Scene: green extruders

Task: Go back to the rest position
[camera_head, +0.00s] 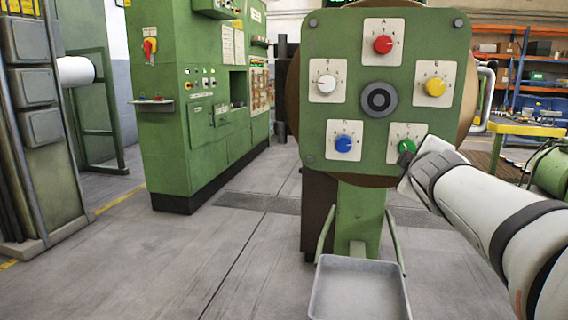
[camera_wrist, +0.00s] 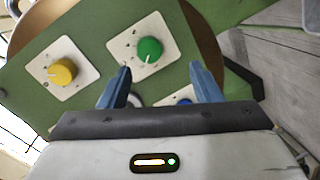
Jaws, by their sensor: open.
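My gripper (camera_wrist: 160,88) is open in the wrist view, with its two blue fingers apart and nothing between them that it holds. The green knob (camera_wrist: 149,50) on its white plate lies just beyond the fingertips, between them in the picture. In the head view my arm (camera_head: 480,205) comes in from the right and its end is close to the green knob (camera_head: 406,146) at the panel's lower right. The fingers are hidden there. I cannot tell whether they touch the panel.
The green panel (camera_head: 318,150) also bears a red knob (camera_head: 383,44), a white knob (camera_head: 326,84), a yellow knob (camera_head: 435,87) and a blue knob (camera_head: 344,144). A grey tray (camera_head: 360,262) sits below it. Green cabinets (camera_head: 165,110) stand left. The floor (camera_head: 200,265) between is clear.

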